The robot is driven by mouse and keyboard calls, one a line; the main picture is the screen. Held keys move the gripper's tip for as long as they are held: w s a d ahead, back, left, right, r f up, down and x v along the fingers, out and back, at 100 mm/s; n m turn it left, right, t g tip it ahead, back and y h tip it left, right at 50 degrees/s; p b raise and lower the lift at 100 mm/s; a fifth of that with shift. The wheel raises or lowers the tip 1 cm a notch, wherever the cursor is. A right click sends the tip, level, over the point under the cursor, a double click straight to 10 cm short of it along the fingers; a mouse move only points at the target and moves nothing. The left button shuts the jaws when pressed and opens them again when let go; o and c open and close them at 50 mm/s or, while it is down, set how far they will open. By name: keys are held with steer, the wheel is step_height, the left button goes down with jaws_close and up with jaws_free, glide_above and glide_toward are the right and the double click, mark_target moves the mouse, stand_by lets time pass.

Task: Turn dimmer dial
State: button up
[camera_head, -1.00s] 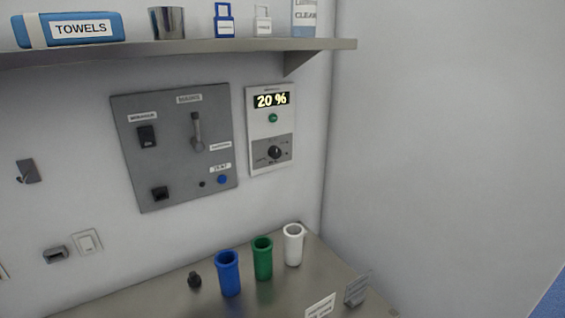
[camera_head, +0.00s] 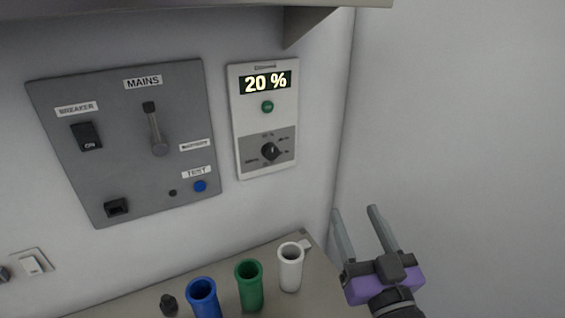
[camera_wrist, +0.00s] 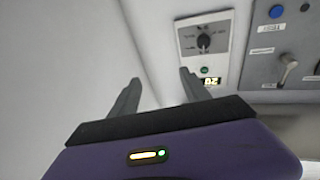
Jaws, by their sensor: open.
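The dimmer panel (camera_head: 238,132) is a white plate on the wall with a lit display (camera_head: 265,82) reading 20 %, a green button (camera_head: 267,106) and a black dial (camera_head: 270,151) on a grey field. My gripper (camera_head: 355,213) is open and empty, at the lower right of the panel and apart from it.
A grey mains panel (camera_head: 110,165) with breaker, lever and blue test button is left of the dimmer. Blue (camera_head: 203,300), green (camera_head: 249,287) and white (camera_head: 290,268) cups stand on the counter below. A shelf (camera_head: 180,22) overhangs above. A bare wall (camera_head: 460,120) is at right.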

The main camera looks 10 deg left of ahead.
steer(key=w+a+r+n+g+y, duration=0.2)
steer(key=w+a+r+n+y, duration=0.1)
steer(key=w+a+r, duration=0.35)
steer(key=n+g+y, duration=0.2)
steer(key=n+g, duration=0.1)
steer(key=n, duration=0.1)
glide_toward(273, 153)
steer(key=p+x, duration=0.1)
steer(key=x, duration=0.7)
steer(key=shift+w+a, duration=0.2)
steer(key=shift+c, duration=0.2)
jaws_close()
